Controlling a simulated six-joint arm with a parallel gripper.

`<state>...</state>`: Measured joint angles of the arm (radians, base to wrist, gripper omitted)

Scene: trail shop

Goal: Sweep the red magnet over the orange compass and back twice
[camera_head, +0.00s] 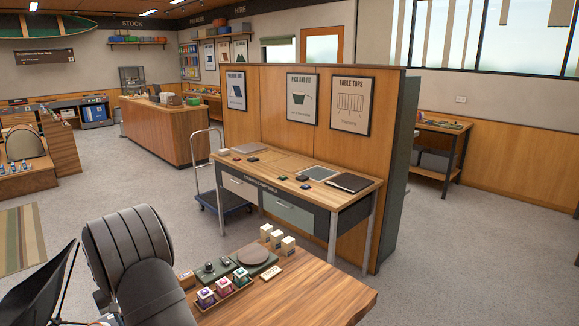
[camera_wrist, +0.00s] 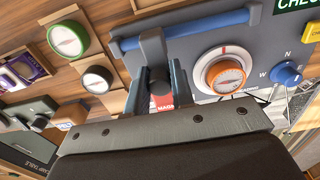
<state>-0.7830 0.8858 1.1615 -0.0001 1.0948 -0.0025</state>
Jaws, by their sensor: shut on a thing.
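In the wrist view, my gripper (camera_wrist: 159,86) is shut on the red magnet (camera_wrist: 165,104). Only a small red part with white lettering shows between the fingers; the rest is hidden by my gripper. The orange compass (camera_wrist: 224,75) has an orange ring and a pale dial, and sits on a white round base on a grey panel. It lies to the right of my gripper, with a gap between it and the magnet. In the head view my gripper, the magnet and the orange compass cannot be made out.
In the wrist view, a green-rimmed compass (camera_wrist: 68,40) and a black-rimmed compass (camera_wrist: 97,79) lie to the left on wood. A blue bar (camera_wrist: 190,28) runs along the grey panel. A blue knob (camera_wrist: 287,73) with direction letters is right of the orange compass.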

